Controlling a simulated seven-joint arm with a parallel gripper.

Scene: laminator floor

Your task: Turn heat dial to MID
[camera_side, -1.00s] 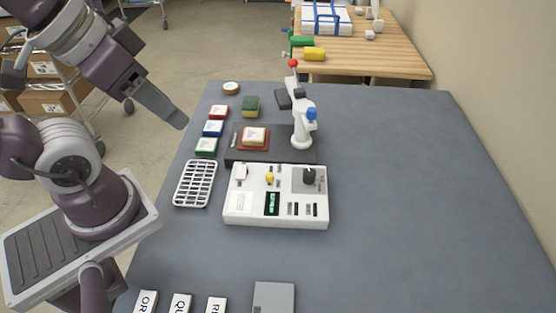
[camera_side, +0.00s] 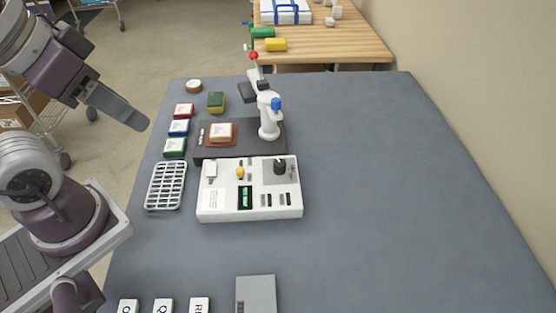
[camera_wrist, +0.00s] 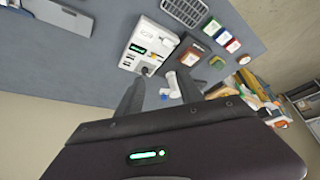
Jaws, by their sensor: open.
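The heat dial appears to be the black knob (camera_side: 279,167) on a grey patch at the right of the white control box (camera_side: 215,214). The knob also shows in the wrist view (camera_wrist: 147,71), close to the fingers. Its setting and labels are too small to read. The box has a lit green display (camera_side: 245,198), a yellow knob (camera_side: 240,173) and small switches. My gripper (camera_side: 141,122) hangs at the left, above and well apart from the box. In the wrist view my gripper (camera_wrist: 160,86) has its two fingers spread, with nothing between them.
A white lever press with a red-tipped handle and blue knob (camera_side: 276,104) stands behind the box. A white rack (camera_side: 166,186) and coloured blocks (camera_side: 178,128) lie at the left. A grey plate (camera_side: 256,294) and lettered tiles lie in front. The table's right side is clear.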

